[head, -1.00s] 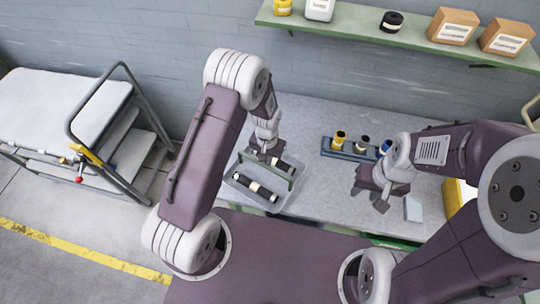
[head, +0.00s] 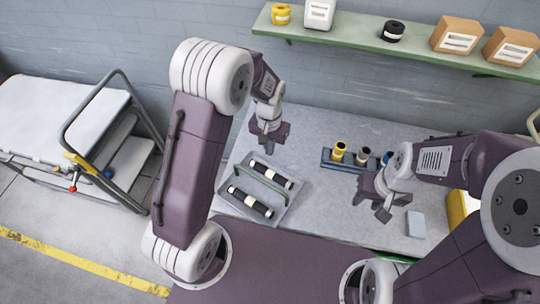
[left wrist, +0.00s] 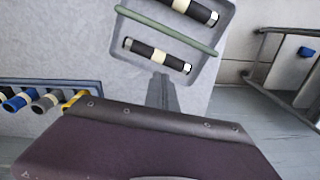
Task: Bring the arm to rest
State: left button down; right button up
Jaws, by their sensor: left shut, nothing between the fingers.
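My left gripper (head: 267,144) hangs above the bench, behind the tray in the head view. It is shut and empty. In the left wrist view its closed fingers (left wrist: 162,92) point toward the tray and touch nothing I can make out. My right gripper (head: 382,211) is low over the bench at the right; its finger gap is unclear. The grey tray (head: 226,189) has a green bar handle (head: 264,180) and holds two black cylinders with cream bands, one on each side of the handle; the nearer one (head: 250,201) lies toward me.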

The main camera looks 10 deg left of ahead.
pick_arm(q)
jog(key=s+a+n+t+b, duration=0.1)
jog(key=s+a+b, duration=0.4)
jog(key=s, duration=0.7)
jog(key=shift+s+a+f+n, duration=0.25)
jog(key=shift+s+a+n, duration=0.15)
jog(key=shift+n, duration=0.2)
jog(key=shift+s, duration=0.1)
